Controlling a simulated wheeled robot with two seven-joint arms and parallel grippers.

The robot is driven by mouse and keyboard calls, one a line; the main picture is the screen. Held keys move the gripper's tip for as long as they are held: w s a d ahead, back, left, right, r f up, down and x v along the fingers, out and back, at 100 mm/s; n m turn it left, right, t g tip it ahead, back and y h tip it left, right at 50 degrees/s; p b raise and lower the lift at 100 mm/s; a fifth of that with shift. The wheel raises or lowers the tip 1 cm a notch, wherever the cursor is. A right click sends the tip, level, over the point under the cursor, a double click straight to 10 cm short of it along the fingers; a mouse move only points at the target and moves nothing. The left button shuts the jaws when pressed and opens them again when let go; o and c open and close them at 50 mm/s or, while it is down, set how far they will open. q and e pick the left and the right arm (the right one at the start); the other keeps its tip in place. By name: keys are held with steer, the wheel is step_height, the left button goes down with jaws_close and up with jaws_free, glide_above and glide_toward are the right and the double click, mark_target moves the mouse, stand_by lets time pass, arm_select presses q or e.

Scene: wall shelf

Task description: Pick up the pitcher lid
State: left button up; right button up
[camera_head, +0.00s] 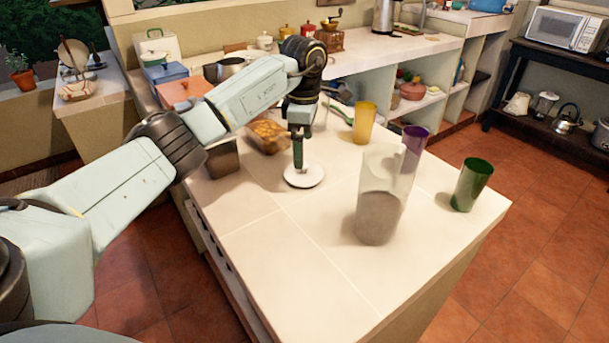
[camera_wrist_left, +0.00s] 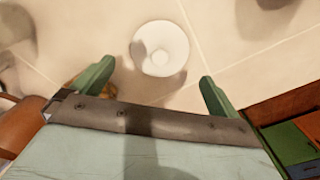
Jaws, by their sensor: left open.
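The pitcher lid (camera_head: 305,176) is a white round disc lying flat on the tiled counter. In the left wrist view the lid (camera_wrist_left: 160,49) shows a small raised knob in its middle and lies beyond the fingertips, roughly centred between them. My left gripper (camera_head: 299,165) points down over the lid in the head view. Its two green fingers are spread wide with nothing between them in the wrist view (camera_wrist_left: 153,72). A frosted clear pitcher (camera_head: 385,190) stands upright to the right of the lid. My right gripper is not in view.
Yellow (camera_head: 364,122), purple (camera_head: 414,145) and green (camera_head: 471,184) cups stand around the pitcher. A glass dish of food (camera_head: 268,137) lies behind the gripper. The front part of the counter (camera_head: 300,290) is clear.

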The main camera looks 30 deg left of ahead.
mark_target(304, 170)
arm_select(q)
steer(key=shift+f, duration=0.65)
step_height(304, 170, down, 5)
steer(key=shift+b, duration=0.3)
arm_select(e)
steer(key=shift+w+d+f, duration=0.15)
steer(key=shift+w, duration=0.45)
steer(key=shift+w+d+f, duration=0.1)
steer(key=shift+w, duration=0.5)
arm_select(q)
steer(key=c, duration=0.7)
steer(key=shift+c, duration=0.2)
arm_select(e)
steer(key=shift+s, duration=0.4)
